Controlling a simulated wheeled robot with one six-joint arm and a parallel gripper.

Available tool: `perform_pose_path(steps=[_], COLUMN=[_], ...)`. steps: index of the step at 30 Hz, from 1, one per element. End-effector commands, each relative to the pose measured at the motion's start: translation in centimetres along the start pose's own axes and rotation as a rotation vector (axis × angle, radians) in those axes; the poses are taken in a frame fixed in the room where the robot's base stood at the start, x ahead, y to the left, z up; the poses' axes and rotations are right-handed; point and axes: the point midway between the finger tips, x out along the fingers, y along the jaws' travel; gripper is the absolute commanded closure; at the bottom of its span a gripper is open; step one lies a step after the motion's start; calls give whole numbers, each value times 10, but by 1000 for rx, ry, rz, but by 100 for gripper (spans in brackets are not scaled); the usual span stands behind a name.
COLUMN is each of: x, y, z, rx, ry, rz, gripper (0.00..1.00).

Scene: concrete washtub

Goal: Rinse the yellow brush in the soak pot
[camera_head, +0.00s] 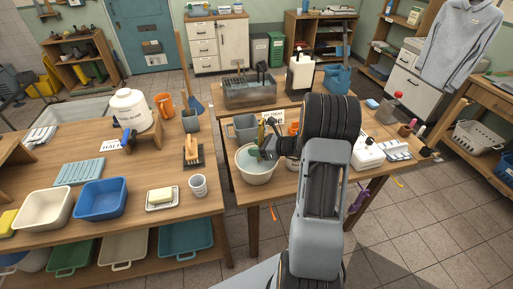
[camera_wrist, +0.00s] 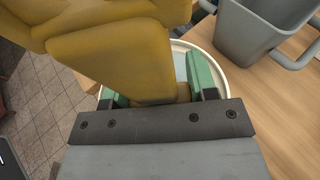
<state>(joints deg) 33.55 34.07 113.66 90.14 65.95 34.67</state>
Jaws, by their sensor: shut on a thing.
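The yellow brush (camera_wrist: 110,62) fills the upper left of the wrist view, large and close to the camera. My gripper (camera_wrist: 158,88) is shut on it, with green finger pads on either side. The pot's pale rim (camera_wrist: 240,78) shows behind the fingers in the wrist view. The brush's lower end and the inside of the pot are mostly hidden, so I cannot tell whether it touches water.
A grey two-handled tub (camera_head: 242,128) stands just behind the pot and shows in the wrist view (camera_wrist: 262,25). The left table holds a blue basin (camera_head: 101,200) and a white cup (camera_head: 198,186).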

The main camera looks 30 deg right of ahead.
Motion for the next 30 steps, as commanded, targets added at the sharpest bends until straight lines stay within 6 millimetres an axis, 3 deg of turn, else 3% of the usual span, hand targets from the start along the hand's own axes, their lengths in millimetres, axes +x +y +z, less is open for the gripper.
perform_pose_path(steps=[13,25,30], x=[23,24,26], y=[-4,-3,6], z=[8,9,10], rx=[-1,0,-1], ry=[0,0,-1], rz=[0,0,0], gripper=[68,68,68])
